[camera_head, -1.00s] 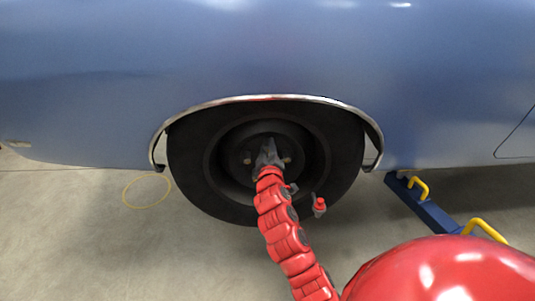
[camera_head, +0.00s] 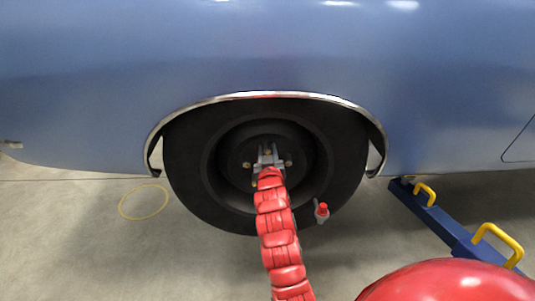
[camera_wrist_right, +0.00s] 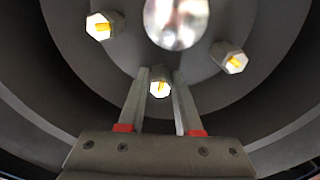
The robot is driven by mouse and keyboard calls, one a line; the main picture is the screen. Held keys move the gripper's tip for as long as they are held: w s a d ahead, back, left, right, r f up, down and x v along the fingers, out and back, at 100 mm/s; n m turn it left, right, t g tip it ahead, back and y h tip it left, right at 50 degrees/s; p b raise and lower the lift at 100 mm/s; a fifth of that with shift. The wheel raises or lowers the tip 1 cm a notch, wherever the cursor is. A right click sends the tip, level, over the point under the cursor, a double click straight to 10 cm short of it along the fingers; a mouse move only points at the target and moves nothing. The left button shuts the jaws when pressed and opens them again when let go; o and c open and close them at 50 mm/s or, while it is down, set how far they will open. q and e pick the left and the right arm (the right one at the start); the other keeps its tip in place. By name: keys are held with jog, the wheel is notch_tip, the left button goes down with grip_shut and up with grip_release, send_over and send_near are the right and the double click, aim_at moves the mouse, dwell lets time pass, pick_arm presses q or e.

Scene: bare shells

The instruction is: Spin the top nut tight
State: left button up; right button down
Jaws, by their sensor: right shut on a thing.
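The dark wheel (camera_head: 190,165) stands upright in the arch of a blue car. My right gripper (camera_head: 267,150) reaches the middle of the wheel from the front. In the right wrist view, the fingers of my right gripper (camera_wrist_right: 160,95) are shut around a hex nut (camera_wrist_right: 160,84) with a yellow mark; the nut shows between the fingertips. A left nut (camera_wrist_right: 101,26) and a right nut (camera_wrist_right: 232,59) sit apart from the fingers, beside the bright round hub (camera_wrist_right: 177,18). In the head view the gripper hides the held nut. My left gripper is not in view.
The blue car body (camera_head: 260,50) and chrome arch trim (camera_head: 265,95) hang over the wheel. A blue lift arm with a yellow handle (camera_head: 497,240) lies at right. A small red-topped grey object (camera_head: 322,211) is by the tyre. A yellow ring (camera_head: 144,203) lies on open floor.

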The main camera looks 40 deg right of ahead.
jog(key=shift+f, duration=0.1)
dwell(0.3)
jog(key=c, duration=0.6)
grip_release()
jog(key=shift+s, duration=0.1)
jog(key=p+v, duration=0.9)
jog(key=v, duration=0.8)
jog(key=shift+s, duration=0.15)
